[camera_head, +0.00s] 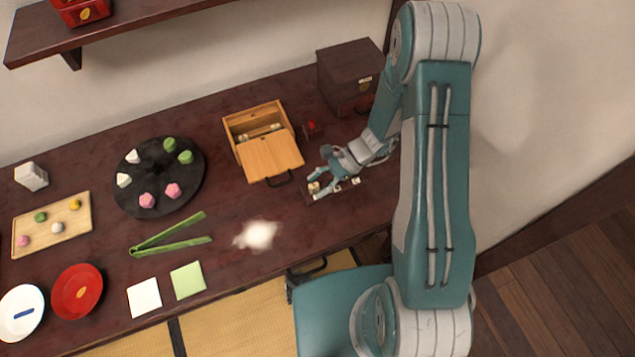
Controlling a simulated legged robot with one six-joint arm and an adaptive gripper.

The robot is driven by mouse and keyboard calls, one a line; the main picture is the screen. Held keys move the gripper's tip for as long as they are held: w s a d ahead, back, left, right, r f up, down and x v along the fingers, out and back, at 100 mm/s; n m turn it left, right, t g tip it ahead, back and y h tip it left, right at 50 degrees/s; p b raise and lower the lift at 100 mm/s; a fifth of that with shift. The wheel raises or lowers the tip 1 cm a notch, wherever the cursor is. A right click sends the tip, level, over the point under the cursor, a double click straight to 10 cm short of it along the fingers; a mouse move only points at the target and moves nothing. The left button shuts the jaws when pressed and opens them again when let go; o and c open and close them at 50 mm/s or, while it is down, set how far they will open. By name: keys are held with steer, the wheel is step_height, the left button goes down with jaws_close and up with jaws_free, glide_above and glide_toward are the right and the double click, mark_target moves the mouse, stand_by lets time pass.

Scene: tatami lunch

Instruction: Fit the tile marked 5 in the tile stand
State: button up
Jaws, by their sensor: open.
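A small dark tile stand (347,191) lies on the table at the right, with a few small cream tiles (355,181) at it. No number can be read at this size, so I cannot tell which tile is marked 5. My gripper (319,174) is open over the left end of the stand, its fingers around or just above a cream tile there. I cannot tell whether they touch it. My fingers hide part of the stand.
A wooden box (270,157) with small pale pieces in it stands left of my gripper. A small red-topped item (312,128) and a dark chest (350,76) are behind. Green tongs (170,240) and a round black tray (161,187) lie further left.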

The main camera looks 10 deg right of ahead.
steer(key=v, duration=1.1)
steer(key=shift+w+d+r, duration=0.2)
steer(key=shift+d, duration=0.1)
steer(key=s+r+n+t+h, duration=0.3)
steer(key=s+r+n, duration=0.2)
steer(key=r, duration=0.4)
steer(key=s+r+n+t+h, duration=0.2)
steer(key=s+r+n+h, duration=0.2)
steer(key=r, duration=0.5)
steer(key=s+r+n+t+h, duration=0.3)
steer(key=s+r+n, duration=0.2)
steer(key=r, duration=0.4)
steer(key=shift+s+r+n+t+h, duration=0.3)
steer(key=shift+s+n, duration=0.1)
steer(key=shift+s, duration=0.5)
